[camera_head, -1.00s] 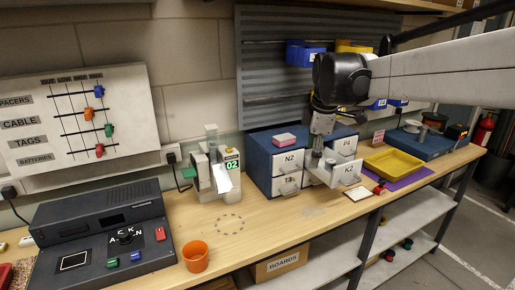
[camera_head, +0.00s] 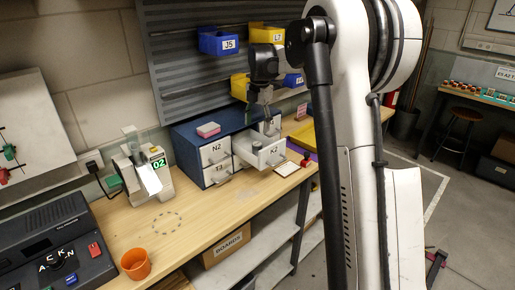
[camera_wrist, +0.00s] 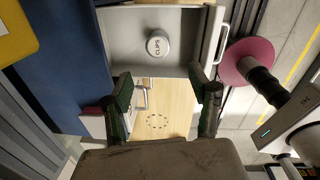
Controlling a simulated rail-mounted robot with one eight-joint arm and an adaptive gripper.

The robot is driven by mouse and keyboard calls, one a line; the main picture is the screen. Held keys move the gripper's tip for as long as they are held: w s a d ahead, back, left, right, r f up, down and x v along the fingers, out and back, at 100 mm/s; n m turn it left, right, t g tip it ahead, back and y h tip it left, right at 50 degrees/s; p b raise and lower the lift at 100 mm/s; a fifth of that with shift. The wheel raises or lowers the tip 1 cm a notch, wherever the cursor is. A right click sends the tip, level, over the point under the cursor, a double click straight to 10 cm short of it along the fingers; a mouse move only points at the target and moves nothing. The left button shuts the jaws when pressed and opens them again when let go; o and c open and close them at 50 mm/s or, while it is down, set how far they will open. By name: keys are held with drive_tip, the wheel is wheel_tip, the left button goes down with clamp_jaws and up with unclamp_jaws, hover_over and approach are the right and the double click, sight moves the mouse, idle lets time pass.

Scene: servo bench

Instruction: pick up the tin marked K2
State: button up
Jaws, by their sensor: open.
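The drawer labelled K2 (camera_head: 271,153) stands pulled out of the blue cabinet (camera_head: 187,132) in the head view. In the wrist view the grey drawer (camera_wrist: 118,46) holds one round, pale tin (camera_wrist: 158,43) whose lid reads CLIPS. I see no tin marked K2; K2 shows on the drawer front. My gripper (camera_head: 265,103) is above the open drawer in the head view. In the wrist view my gripper (camera_wrist: 162,80) is open and empty, its fingers apart, with the tin beyond the fingertips.
The drawer N2 (camera_head: 214,152) is shut. Blue and yellow bins hang on the wall behind. The bench front is mostly clear.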

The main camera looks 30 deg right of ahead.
sight(257, 143)
drive_tip(key=f, duration=0.5)
drive_tip(key=shift+w+f, duration=0.25)
drive_tip(key=shift+f, duration=0.05)
drive_tip(key=f, duration=0.1)
drive_tip(key=f+p, duration=0.1)
drive_tip(key=f, duration=0.2)
drive_tip(key=shift+w+d+f, duration=0.25)
drive_tip(key=shift+w+d, duration=0.1)
drive_tip(key=shift+w, duration=0.05)
drive_tip(key=shift+f, duration=0.4)
drive_tip(key=c, duration=1.3)
drive_tip(key=shift+r, duration=0.2)
